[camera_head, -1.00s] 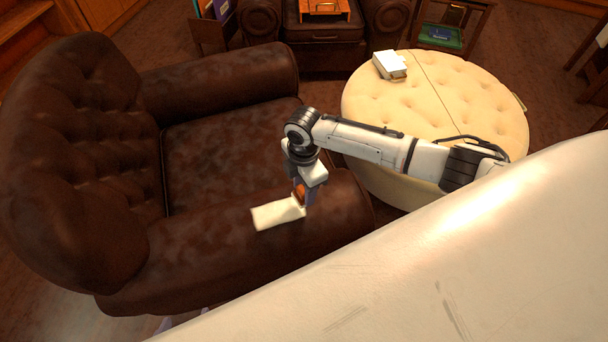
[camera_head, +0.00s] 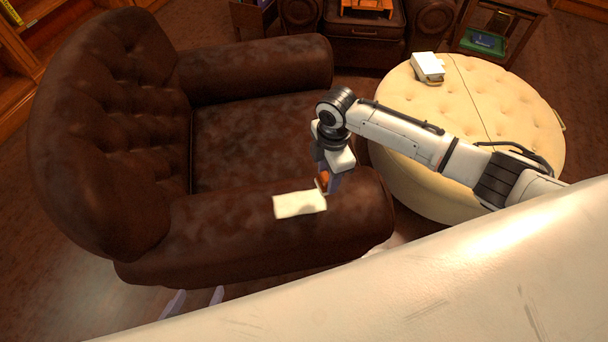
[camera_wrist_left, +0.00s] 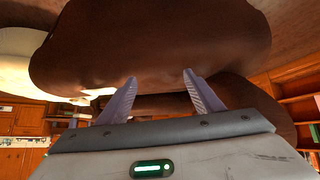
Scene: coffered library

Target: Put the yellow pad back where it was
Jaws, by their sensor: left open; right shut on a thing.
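The pale yellow pad (camera_head: 298,204) shows over the near armrest of the brown leather armchair (camera_head: 250,235) in the head view. I cannot tell whether it touches the leather. My right gripper (camera_head: 323,188) is shut on the pad's right end, and its fingers are partly hidden by the wrist. My left gripper (camera_head: 197,297) shows only as two pale fingertips low in the head view, beside the armchair's near side. In the left wrist view the left gripper (camera_wrist_left: 160,80) is open and empty, with the armchair's brown leather (camera_wrist_left: 150,45) beyond the fingers.
A round cream tufted ottoman (camera_head: 480,110) stands right of the armchair, with a white box-like item (camera_head: 427,66) on it. The armchair seat (camera_head: 255,140) is clear.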

